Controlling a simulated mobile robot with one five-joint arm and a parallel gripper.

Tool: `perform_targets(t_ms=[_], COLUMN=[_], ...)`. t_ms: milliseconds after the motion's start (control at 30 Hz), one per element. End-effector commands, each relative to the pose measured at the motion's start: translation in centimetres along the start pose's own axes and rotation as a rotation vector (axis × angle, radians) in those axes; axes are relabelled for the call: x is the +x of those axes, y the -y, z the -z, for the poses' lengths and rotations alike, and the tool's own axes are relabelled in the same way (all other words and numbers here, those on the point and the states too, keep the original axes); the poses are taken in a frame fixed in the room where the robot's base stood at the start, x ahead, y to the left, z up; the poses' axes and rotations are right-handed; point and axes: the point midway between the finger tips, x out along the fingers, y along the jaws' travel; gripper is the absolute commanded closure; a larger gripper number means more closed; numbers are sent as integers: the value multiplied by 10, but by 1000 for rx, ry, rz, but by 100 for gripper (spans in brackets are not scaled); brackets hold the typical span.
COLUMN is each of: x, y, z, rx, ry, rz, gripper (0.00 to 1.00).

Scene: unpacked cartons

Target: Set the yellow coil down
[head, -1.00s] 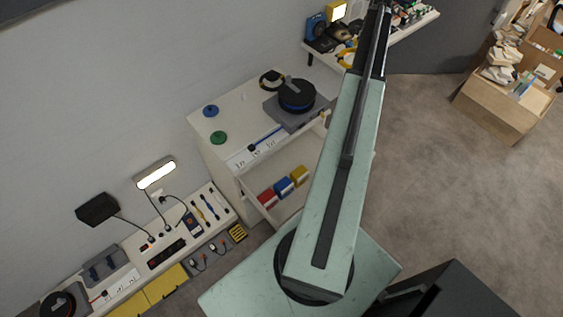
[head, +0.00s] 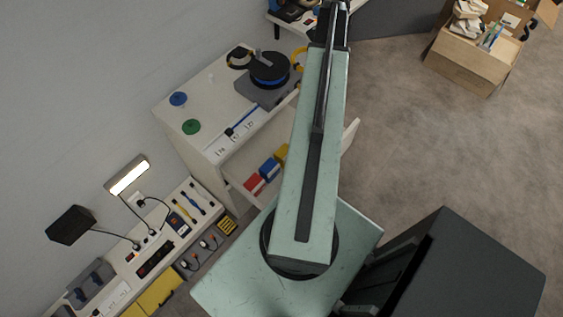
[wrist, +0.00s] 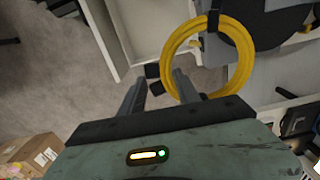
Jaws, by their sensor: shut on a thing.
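The yellow coil (wrist: 167,58) is a ring of yellow cable with a dark band, large in the wrist view. My gripper (wrist: 163,75) has its two grey fingers either side of the ring's near left edge, closed on it. In the head view, part of the yellow coil (head: 298,57) shows just left of my arm, close to the black spool (head: 270,68) on the white cabinet (head: 196,88). My arm hides the rest of the coil and my gripper there. I cannot tell whether the coil touches anything below it.
The cabinet top also holds a black coil (head: 238,58), a blue disc (head: 178,99) and a green disc (head: 191,127). An open drawer (head: 232,170) with coloured boxes juts out. A cardboard carton (head: 462,60) stands on open carpet at the upper right.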

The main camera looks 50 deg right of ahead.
Motion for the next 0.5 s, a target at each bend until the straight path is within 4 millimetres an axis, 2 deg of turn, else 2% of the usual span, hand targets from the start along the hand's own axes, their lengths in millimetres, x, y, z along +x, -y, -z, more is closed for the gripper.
perform_targets(t_ms=[33, 100, 200, 400, 500], x=[50, 82, 127, 214, 246], y=[-22, -40, -57, -64, -65], z=[-28, -48, -67, -71, -71], rx=[-21, -43, -56, -53, -52], ry=[0, 0, 0, 0, 0], rz=[0, 0, 0, 0, 0], gripper=[100, 100, 100, 100, 100])
